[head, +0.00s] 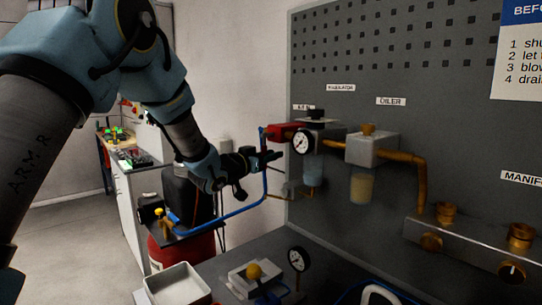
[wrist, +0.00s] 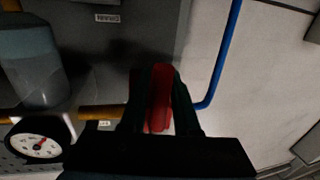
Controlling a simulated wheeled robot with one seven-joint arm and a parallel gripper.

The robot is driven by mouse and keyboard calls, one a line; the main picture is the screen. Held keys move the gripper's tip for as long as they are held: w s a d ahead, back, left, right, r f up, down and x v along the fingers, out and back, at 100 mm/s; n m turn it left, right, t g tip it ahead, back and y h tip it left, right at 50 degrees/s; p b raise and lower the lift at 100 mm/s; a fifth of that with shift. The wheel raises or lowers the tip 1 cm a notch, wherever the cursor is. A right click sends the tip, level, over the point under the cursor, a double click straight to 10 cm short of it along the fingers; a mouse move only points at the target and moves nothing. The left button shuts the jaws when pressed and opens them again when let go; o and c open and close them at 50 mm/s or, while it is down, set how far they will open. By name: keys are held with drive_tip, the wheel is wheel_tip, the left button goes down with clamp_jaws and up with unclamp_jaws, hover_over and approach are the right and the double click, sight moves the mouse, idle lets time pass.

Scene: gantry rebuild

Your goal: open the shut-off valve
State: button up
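The shut-off valve's red part (head: 284,132) is on the grey panel, at the left end of the row of fittings, beside the regulator gauge. My gripper (head: 270,157) is just below and in front of it in the head view. In the wrist view the red handle (wrist: 160,98) lies between the two dark fingers of my gripper (wrist: 161,105), lengthwise along them. The fingers sit close on both sides of it. A small pale gap shows low on the right, so I cannot tell whether they press on it. The valve body is mostly hidden.
A round gauge (head: 301,142) and the oiler (head: 371,149) stand right of the valve. The gauge is close by in the wrist view (wrist: 38,140). A blue hose (head: 238,211) runs down below my gripper. A bench with a tray (head: 178,284) lies below.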

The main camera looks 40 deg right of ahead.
clamp_jaws()
idle(1.0)
